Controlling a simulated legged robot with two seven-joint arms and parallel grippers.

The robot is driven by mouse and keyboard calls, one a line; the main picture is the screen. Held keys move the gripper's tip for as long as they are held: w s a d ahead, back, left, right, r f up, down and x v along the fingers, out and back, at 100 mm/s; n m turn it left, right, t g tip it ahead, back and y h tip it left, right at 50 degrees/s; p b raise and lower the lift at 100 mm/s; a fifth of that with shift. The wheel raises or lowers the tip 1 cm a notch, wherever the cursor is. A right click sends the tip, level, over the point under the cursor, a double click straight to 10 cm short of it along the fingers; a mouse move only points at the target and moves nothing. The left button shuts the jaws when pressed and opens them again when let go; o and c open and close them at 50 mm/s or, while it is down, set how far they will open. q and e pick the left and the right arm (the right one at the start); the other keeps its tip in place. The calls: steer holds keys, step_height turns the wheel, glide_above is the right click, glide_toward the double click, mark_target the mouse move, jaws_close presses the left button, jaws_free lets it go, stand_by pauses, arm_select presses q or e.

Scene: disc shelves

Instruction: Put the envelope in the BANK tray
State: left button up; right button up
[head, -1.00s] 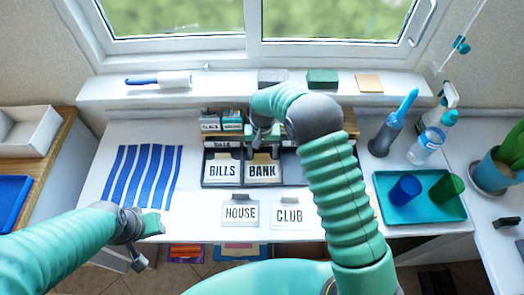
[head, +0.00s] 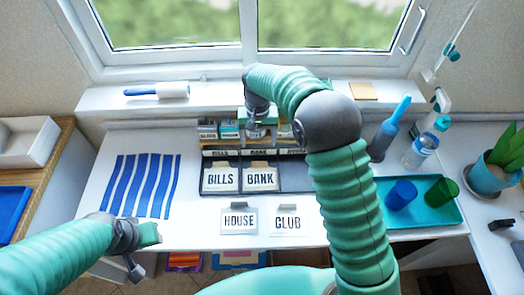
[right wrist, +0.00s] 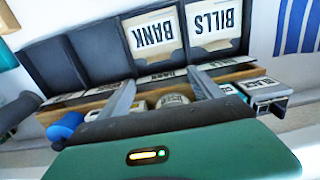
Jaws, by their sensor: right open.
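The BANK tray (head: 261,190) is a dark compartment with a cream BANK card, right of the BILLS tray (head: 221,190). Both also show upside down in the right wrist view, as the BANK card (right wrist: 153,35) and BILLS card (right wrist: 212,25). I cannot pick out a separate loose envelope. My right gripper (head: 260,138) hangs above the small shelf behind the trays. In the right wrist view its fingers (right wrist: 163,95) are apart, with small shelf items seen between them. My left gripper (head: 145,245) is over the desk's front left edge; its finger gap is unclear.
HOUSE (head: 239,221) and CLUB (head: 288,222) cards lie in front of the trays. A blue striped mat (head: 146,185) is at left. A teal tray (head: 440,210) with blue and green cups is at right. A bottle (head: 421,150) stands behind it. The window sill runs behind the shelf.

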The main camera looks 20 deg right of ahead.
steer(key=s+d+n+t, duration=0.2)
steer(key=s+d+n, duration=0.1)
steer(key=s, duration=1.9)
steer(key=shift+s+r+t, duration=0.2)
steer(key=shift+r+t, duration=0.05)
steer(key=shift+t, duration=0.05)
steer(key=shift+d, duration=0.1)
